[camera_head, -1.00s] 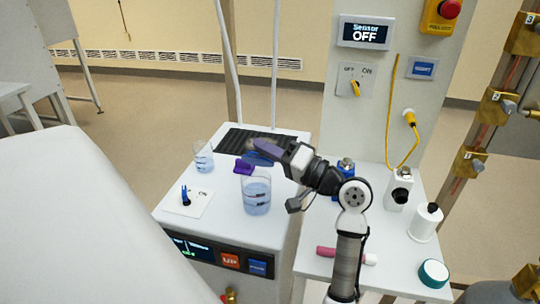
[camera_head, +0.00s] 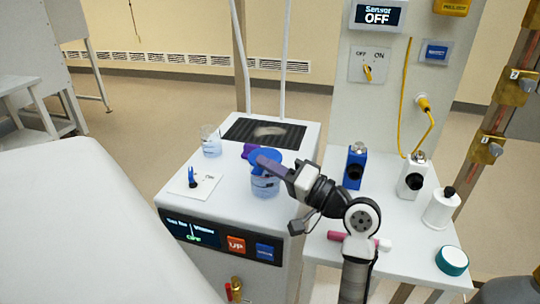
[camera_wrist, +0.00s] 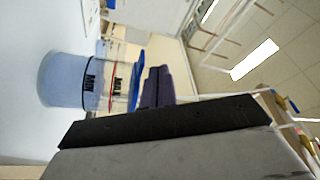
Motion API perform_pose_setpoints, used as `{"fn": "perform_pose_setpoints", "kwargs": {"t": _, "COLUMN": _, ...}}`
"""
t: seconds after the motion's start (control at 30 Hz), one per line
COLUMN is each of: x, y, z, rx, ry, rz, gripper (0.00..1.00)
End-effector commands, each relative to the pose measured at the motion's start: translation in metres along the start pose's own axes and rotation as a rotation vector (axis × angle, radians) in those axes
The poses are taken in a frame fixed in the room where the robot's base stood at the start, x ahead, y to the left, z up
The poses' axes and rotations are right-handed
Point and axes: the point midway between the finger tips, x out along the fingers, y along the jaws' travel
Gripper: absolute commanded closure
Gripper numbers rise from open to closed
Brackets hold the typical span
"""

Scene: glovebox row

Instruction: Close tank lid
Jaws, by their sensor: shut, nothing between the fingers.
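The tank (camera_head: 265,187) is a clear cylinder with bluish liquid on the white cabinet top. In the wrist view the tank (camera_wrist: 70,82) appears sideways, with MIN and MAX marks. Its blue lid (camera_head: 262,157) lies over the tank's mouth in the head view. The lid (camera_wrist: 136,84) shows edge-on at the rim in the wrist view; I cannot tell if it is fully seated. My gripper (camera_head: 264,164) has purple fingers, shut and empty, at the lid's top. The fingers also show in the wrist view (camera_wrist: 157,88), right beside the lid. A purple piece (camera_head: 249,150) sits behind the lid's left side.
A clear beaker (camera_head: 211,142) stands at the left, behind a small switch plate with a blue lever (camera_head: 193,179). A dark ribbed panel (camera_head: 262,131) lies behind the tank. Blue (camera_head: 355,167) and white (camera_head: 413,175) devices and a white bottle (camera_head: 440,208) stand on the right table.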

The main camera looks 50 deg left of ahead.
Motion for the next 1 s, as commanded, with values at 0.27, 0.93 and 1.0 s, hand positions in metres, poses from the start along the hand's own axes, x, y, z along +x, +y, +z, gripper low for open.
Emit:
{"fn": "perform_pose_setpoints", "kwargs": {"t": 0.27, "x": -0.003, "y": 0.010, "z": 0.008, "rx": 0.001, "ry": -0.001, "rz": 0.001, "gripper": 1.00}}
{"fn": "perform_pose_setpoints", "kwargs": {"t": 0.93, "x": -0.002, "y": 0.014, "z": 0.011, "rx": 0.006, "ry": -0.008, "rz": 0.004, "gripper": 1.00}}
{"fn": "perform_pose_setpoints", "kwargs": {"t": 1.0, "x": -0.001, "y": 0.011, "z": 0.010, "rx": 0.006, "ry": -0.008, "rz": 0.004, "gripper": 1.00}}
